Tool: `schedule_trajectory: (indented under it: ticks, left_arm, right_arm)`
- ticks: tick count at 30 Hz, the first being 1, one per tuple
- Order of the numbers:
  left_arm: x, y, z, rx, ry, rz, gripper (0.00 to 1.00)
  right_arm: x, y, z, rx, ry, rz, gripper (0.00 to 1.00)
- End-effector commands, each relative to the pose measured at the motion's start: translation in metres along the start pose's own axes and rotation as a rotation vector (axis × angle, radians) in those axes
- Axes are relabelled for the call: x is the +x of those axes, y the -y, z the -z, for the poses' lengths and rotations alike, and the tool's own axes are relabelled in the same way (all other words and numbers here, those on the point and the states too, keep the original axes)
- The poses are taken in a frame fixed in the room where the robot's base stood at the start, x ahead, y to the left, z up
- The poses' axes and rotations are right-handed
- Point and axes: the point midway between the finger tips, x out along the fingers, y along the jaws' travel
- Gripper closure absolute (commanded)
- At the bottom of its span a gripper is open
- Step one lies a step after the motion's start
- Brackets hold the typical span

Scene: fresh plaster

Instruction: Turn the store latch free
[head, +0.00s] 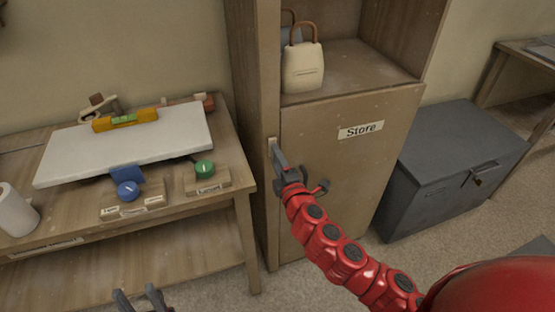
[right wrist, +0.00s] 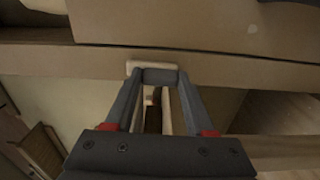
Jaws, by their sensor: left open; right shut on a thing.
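The store cabinet's door (head: 345,185) is brown, bears a "Store" label (head: 361,130) and looks closed. The pale store latch (head: 273,142) sits at the door's upper left edge, on the frame. My right gripper (head: 279,156) is at the latch and shut on it. In the right wrist view the gripper's fingers (right wrist: 158,78) meet the cream latch (right wrist: 139,66); they hide much of it, so I cannot tell its exact turn. My left gripper (head: 141,296) is open and empty at the bottom, low in front of the workbench.
A cream bag-shaped object (head: 303,68) stands on the open shelf above the door. A grey chest (head: 440,165) stands right of the cabinet.

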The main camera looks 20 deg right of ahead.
Motion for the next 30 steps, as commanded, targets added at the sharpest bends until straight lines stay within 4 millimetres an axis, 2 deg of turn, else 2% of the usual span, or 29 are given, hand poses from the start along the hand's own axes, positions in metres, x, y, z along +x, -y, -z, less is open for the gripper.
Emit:
schedule_trajectory:
  ticks: [18, 19, 23, 24, 30]
  left_arm:
    - [-0.0010, -0.0001, -0.0002, 0.000, 0.000, 0.000, 0.50]
    - [-0.0010, -0.0001, -0.0002, 0.000, 0.000, 0.000, 0.50]
    - [-0.0010, -0.0001, -0.0001, 0.000, 0.000, 0.000, 0.50]
    - [-0.0010, -0.0001, -0.0002, 0.000, 0.000, 0.000, 0.50]
    - [-0.0009, 0.0000, -0.0002, 0.000, 0.000, 0.000, 0.50]
  right_arm:
    - [-0.0003, 0.0016, 0.0010, -0.039, -0.001, 0.003, 1.00]
    - [-0.0003, 0.0016, 0.0010, -0.039, -0.001, 0.003, 0.42]
    - [-0.0002, 0.0013, 0.0009, -0.038, -0.001, 0.002, 0.18]
    - [-0.0002, 0.0012, 0.0008, -0.038, -0.001, 0.002, 0.15]
    - [0.0000, 0.0007, 0.0005, -0.038, 0.000, 0.001, 0.15]
